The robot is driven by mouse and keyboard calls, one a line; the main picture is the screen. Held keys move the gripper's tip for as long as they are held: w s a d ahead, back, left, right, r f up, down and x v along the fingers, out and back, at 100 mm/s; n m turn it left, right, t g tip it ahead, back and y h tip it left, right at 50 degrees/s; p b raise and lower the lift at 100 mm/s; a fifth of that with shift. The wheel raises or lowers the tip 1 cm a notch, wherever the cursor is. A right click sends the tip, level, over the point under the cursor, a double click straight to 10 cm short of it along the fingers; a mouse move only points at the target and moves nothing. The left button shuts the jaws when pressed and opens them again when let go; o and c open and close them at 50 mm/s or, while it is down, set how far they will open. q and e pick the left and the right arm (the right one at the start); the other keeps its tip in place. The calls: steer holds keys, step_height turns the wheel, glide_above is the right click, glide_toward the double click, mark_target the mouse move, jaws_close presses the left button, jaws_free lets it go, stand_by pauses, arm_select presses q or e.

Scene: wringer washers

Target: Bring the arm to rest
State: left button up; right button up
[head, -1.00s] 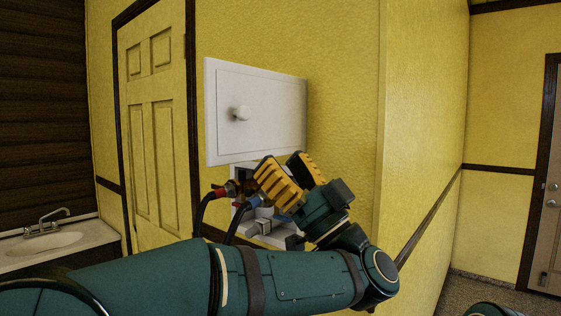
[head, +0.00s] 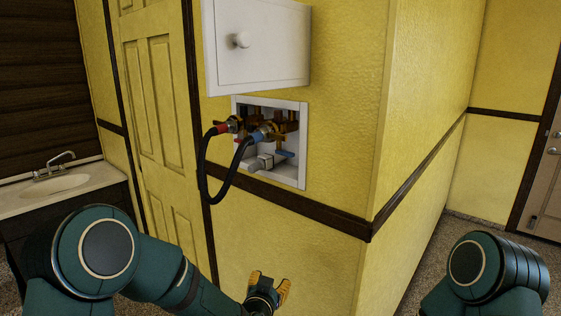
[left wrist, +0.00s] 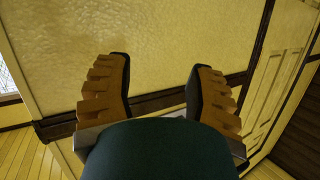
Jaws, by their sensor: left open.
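My left arm comes in from the left in the head view, bent downward. Its gripper (head: 268,288) is low in front of the yellow wall, below the wall box, and touches nothing I can make out. In the left wrist view its two yellow-brown fingers (left wrist: 158,95) stand wide apart with nothing between them, facing the wall. On the right of the head view a dark green part of my right arm shows; its gripper is out of the frame.
A sink (head: 60,185) stands at left beside a yellow door (head: 155,120). A dark rail (head: 330,215) crosses the wall.

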arm_select(q)
steer(key=s+a+f+n+g, duration=0.1)
steer(key=s+a+f+g, duration=0.15)
steer(key=s+f, duration=0.35)
steer(key=s+a+f+n+g, duration=0.15)
steer(key=s+f+g, duration=0.3)
steer(key=f, duration=0.45)
steer(key=s+a+f+n+g, duration=0.1)
steer(key=s+f+g, duration=0.2)
steer(key=s, duration=0.5)
steer(key=s+a+f+n+g+h, duration=0.1)
steer(key=s+a+f+n+g, duration=0.1)
steer(key=s, duration=0.7)
step_height(320, 180, down, 2)
steer(key=shift+a+f+g, duration=0.15)
steer(key=shift+g, duration=0.35)
steer(key=shift+w, duration=0.15)
